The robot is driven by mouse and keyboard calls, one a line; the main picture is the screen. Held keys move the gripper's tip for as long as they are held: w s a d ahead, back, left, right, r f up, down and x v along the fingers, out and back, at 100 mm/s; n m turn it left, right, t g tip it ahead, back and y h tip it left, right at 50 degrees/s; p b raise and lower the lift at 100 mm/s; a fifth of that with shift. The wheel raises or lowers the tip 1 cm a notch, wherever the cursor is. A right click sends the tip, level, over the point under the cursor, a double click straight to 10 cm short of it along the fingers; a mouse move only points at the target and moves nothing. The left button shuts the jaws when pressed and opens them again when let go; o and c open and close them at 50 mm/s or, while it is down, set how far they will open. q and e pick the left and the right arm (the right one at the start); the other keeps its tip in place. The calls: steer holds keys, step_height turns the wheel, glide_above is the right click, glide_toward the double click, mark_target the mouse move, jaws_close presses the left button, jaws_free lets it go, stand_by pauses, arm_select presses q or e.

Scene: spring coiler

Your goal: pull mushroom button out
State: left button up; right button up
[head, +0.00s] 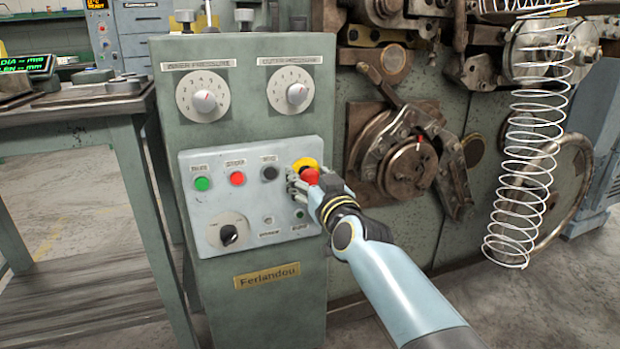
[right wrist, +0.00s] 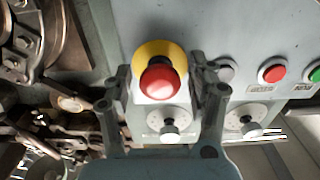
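The mushroom button (head: 310,177) is a red domed head on a yellow collar, at the upper right of the light blue control panel (head: 200,170). In the right wrist view the red button (right wrist: 160,83) and its yellow collar show between my fingers. My right gripper (head: 302,186) is at the panel, around or just in front of the button. In the right wrist view its fingers (right wrist: 165,85) stand apart on either side of the red head, with gaps visible. Whether the button is pressed in or out I cannot tell. My left gripper is in neither view.
A green button (head: 202,184), a red button (head: 237,179) and a dark button (head: 269,173) sit left of the mushroom button. A black knob (head: 228,235) is below. Two dials (head: 203,101) are above. Coiler machinery (head: 405,165) and a wire spring (head: 530,150) stand to the right.

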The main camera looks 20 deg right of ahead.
jaws_close()
steer(key=shift+s+f, duration=0.1)
steer(key=shift+s, duration=0.4)
steer(key=shift+o, duration=0.8)
jaws_free()
steer(key=shift+s, duration=0.1)
steer(key=s, duration=1.2)
steer(key=shift+d, duration=0.25)
